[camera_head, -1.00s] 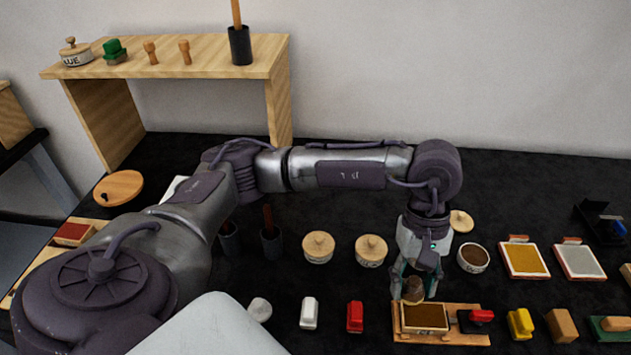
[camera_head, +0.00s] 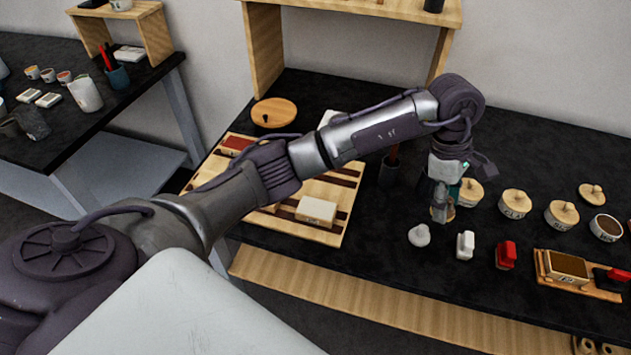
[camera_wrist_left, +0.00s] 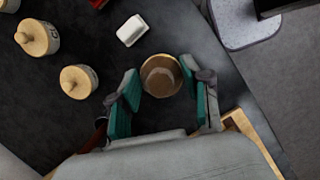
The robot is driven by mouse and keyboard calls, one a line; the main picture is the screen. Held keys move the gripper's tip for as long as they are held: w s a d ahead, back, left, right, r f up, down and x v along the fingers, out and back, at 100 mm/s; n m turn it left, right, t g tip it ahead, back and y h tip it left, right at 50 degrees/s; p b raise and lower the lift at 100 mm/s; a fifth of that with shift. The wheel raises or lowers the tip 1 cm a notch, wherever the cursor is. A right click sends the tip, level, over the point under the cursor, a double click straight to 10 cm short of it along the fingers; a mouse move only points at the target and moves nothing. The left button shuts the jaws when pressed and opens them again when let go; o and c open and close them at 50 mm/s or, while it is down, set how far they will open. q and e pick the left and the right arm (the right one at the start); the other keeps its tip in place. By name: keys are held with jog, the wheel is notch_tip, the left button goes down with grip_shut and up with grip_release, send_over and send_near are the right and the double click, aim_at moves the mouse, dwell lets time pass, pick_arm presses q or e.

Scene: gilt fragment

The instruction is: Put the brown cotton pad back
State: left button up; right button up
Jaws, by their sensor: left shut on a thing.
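My right gripper is not in view.
A white block (camera_head: 465,245) and a red block (camera_head: 506,255) stand right of the white pad. Lidded pots (camera_head: 515,203) stand behind them. An open brown ink box (camera_head: 567,266) sits at right. A slatted wooden rack (camera_head: 340,212) with a pale block (camera_head: 316,210) lies left.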

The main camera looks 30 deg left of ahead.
aim_at(379, 230)
pick_arm(q)
jog(key=a+f+p, duration=0.1)
jog(key=a, duration=0.2)
jog(key=s+a+f+p, duration=0.1)
jog(key=a+f, duration=0.1)
jog(key=a, duration=0.1)
jog(key=s+a+f+p, duration=0.1)
jog(key=a+f+p, duration=0.1)
jog(key=shift+a+f, duration=0.25)
jog(key=shift+a, duration=0.15)
jog(key=a, duration=0.1)
jog(key=f, duration=0.1)
jog(key=a, duration=0.1)
jog(key=shift+s+a+f+p, duration=0.25)
jog(key=shift+a+f+p, duration=0.05)
jog(key=shift+f+p, duration=0.1)
jog(key=shift+f, duration=0.35)
notch_tip(379, 230, down, 2)
jog(key=shift+f+p, duration=0.2)
jog(key=shift+p, duration=0.55)
jog(key=shift+f, duration=0.5)
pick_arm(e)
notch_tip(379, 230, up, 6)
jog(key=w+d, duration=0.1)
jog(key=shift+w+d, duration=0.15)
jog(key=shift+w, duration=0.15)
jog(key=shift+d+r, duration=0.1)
